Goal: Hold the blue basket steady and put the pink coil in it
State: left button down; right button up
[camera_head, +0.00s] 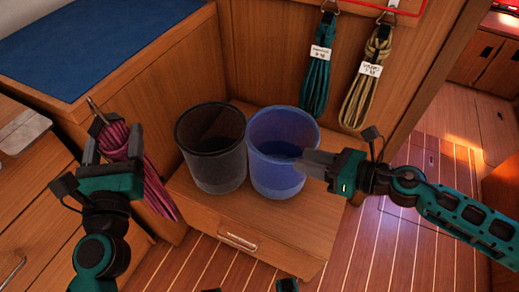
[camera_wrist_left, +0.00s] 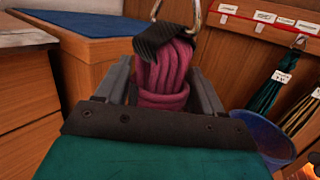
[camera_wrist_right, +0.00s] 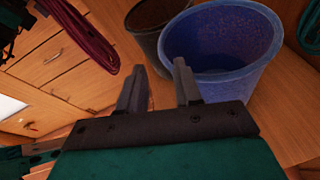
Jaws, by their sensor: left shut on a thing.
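The pink coil (camera_head: 150,185) hangs at the left in the head view, with a metal clip at its top. My left gripper (camera_head: 113,140) is shut on it just below the dark band; the coil fills the jaws in the left wrist view (camera_wrist_left: 162,80). The blue basket (camera_head: 277,165) stands upright on the wooden ledge, its visible inside empty. My right gripper (camera_head: 308,161) is at the basket's right side near the rim. Its fingers stand apart in the right wrist view (camera_wrist_right: 158,85), with no wall clearly between them; contact with the basket (camera_wrist_right: 225,50) cannot be told.
A black basket (camera_head: 212,150) stands close to the left of the blue one. Labelled teal (camera_head: 316,85) and yellow-tan (camera_head: 366,85) coils hang on the wall behind. A blue-topped counter (camera_head: 95,45) is at the back left. The ledge front has a drawer handle (camera_head: 238,241).

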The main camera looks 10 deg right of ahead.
aim_at(268, 156)
jog(key=w+a+f+n, duration=0.1)
jog(key=w+a, duration=0.1)
jog(key=w+a+f+n+g, duration=0.1)
jog(key=w+a+f, duration=0.1)
jog(key=a, duration=0.1)
jog(key=w+a+f+n, duration=0.1)
jog(key=w+a+f, duration=0.1)
jog(key=shift+w+a, duration=0.25)
jog(key=shift+w, duration=0.1)
dwell(0.4)
grip_shut()
jog(key=shift+f, duration=0.1)
dwell(1.5)
